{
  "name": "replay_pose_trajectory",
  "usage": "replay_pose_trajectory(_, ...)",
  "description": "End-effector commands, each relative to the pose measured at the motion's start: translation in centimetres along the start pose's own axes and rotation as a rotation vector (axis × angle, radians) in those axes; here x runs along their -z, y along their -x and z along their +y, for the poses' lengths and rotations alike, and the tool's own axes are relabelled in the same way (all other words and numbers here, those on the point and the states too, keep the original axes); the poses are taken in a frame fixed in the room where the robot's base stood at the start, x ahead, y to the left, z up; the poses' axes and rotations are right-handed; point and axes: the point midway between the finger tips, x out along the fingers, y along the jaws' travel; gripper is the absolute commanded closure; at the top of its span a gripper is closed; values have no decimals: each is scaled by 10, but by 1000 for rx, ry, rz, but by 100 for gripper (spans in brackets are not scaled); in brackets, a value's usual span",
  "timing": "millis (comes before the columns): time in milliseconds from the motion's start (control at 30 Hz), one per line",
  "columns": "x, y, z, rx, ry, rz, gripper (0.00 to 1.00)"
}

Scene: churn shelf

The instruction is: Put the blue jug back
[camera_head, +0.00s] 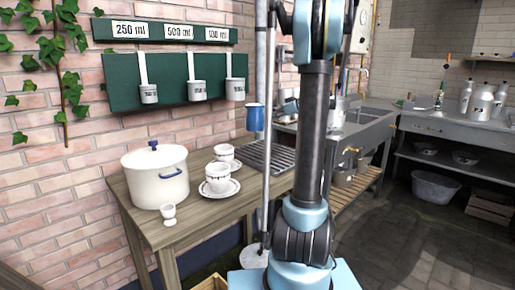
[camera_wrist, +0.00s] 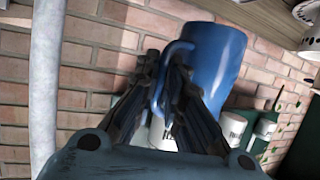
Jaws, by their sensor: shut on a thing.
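The blue jug (camera_head: 255,117) is in the air beside a grey vertical pole, right of the green wall board, in the head view. In the wrist view the blue jug (camera_wrist: 215,60) fills the upper middle, its handle toward my gripper (camera_wrist: 167,72). My gripper is shut on that handle. The gripper is hidden in the head view. The green board (camera_head: 120,98) has several white strips with white measuring cups (camera_head: 197,90) at their lower ends. Above it a green strip carries volume labels, 250 ml (camera_head: 129,30) and 500 ml (camera_head: 179,32) among them.
A wooden table (camera_head: 190,232) below the board holds a white lidded pot (camera_head: 155,180), white cups on saucers (camera_head: 218,190) and a small white egg cup (camera_head: 168,213). A grey vertical pole (camera_head: 268,150) stands close to the jug. A sink unit (camera_head: 350,140) is behind my arm.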

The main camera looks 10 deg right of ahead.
Motion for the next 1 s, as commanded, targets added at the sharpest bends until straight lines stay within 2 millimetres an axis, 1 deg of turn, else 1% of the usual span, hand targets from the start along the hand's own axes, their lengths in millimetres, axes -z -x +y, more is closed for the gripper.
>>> replay_pose_trajectory(67, -7, -2, 0, 0, 0, 0, 100)
replay_pose_trajectory(333, -46, -10, 4, -8, -3, 0, 100)
replay_pose_trajectory(567, -62, -13, 6, -12, -5, 0, 100)
replay_pose_trajectory(800, -89, -22, 6, -13, -5, 0, 100)
replay_pose_trajectory(900, -95, -24, 6, -13, -5, 0, 100)
replay_pose_trajectory(1000, -96, -25, 6, -13, -5, 0, 100)
